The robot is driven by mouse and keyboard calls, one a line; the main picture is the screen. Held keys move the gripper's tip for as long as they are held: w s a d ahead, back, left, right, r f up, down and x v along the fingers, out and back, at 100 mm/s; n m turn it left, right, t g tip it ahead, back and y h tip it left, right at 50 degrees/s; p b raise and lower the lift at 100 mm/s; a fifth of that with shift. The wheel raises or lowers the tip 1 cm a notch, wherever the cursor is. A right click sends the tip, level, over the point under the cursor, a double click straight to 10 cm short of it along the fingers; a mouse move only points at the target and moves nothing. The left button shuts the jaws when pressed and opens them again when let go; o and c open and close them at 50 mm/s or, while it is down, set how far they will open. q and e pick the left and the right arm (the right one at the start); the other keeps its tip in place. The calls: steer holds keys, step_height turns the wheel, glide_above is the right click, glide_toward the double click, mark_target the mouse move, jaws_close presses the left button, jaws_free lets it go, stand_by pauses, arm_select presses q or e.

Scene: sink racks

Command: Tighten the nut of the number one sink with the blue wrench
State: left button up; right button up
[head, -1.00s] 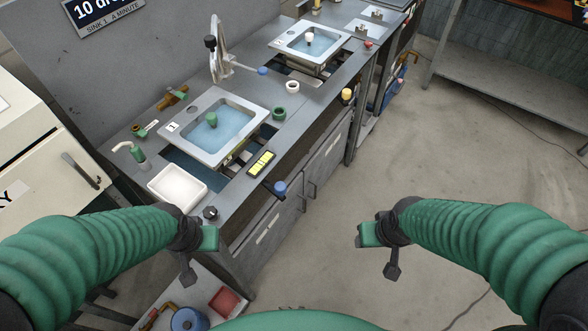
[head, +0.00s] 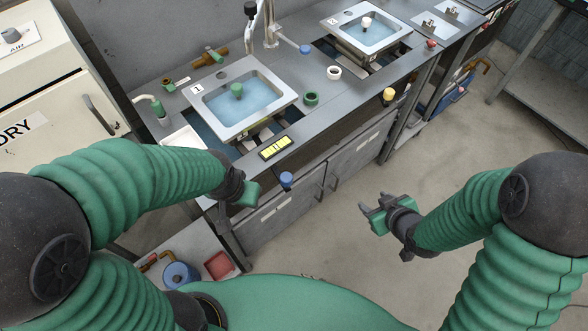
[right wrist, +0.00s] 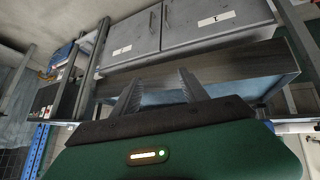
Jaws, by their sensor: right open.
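A green ring (head: 311,98), perhaps a nut, lies on the counter right of the sink. I cannot make out the nut under the sink or clearly identify a blue wrench. My right gripper (head: 369,209) is open and empty, in front of the cabinets and apart from them. Its spread fingers also show in the right wrist view (right wrist: 158,88). My left gripper (head: 254,193) is near the counter's front edge; its jaws are not clear.
A blue knob (head: 286,179) and a yellow knob (head: 388,95) sit along the counter's front. A second sink (head: 366,32) is farther right.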

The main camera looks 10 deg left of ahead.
steer(key=s+a+f+n+y, duration=0.1)
steer(key=a+f+n+y, duration=0.15)
steer(key=a, duration=0.35)
steer(key=t+y+b, duration=0.1)
steer(key=t+y, duration=0.1)
steer(key=y, duration=0.7)
glide_toward(291, 184)
steer(key=shift+n, duration=0.55)
steer(key=b+x, duration=0.6)
steer(key=b, duration=0.1)
steer(key=shift+a+f, duration=0.3)
steer(key=shift+a, duration=0.15)
steer(key=shift+w+a+r+p, duration=0.45)
steer(key=shift+w+a+p, duration=0.2)
steer(key=shift+a+p, duration=0.05)
steer(key=x, duration=0.6)
steer(key=shift+a, duration=0.15)
steer(key=shift+d, duration=0.3)
steer(key=c, duration=0.6)
arm_select(q)
step_height(291, 184, down, 6)
steer(key=d, duration=0.1)
steer(key=shift+f, duration=0.2)
arm_select(e)
jaws_close()
